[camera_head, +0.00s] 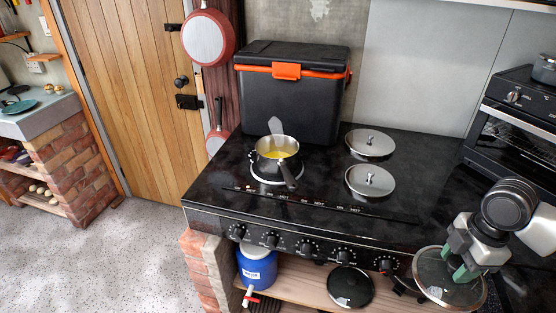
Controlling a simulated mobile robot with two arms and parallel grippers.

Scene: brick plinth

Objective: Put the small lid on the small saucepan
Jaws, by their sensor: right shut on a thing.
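The small saucepan (287,145) stands upright on the left front burner of the black hob. It is uncovered, holds something yellow, and its dark handle points toward me. My right gripper (465,274), with green finger pads, is shut on a round glass lid (434,276) with a metal rim. The lid is in front of the counter's front edge at lower right, well apart from the saucepan. The gripper hides part of the lid. My left gripper is not in view.
Two round metal covers with knobs (370,143) (370,181) lie right of the saucepan. A black cooler box (290,105) stands behind it, and an oven (515,125) is at right. A dark round lid (350,286) and a blue container (257,267) are below. The black counter between is mostly clear.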

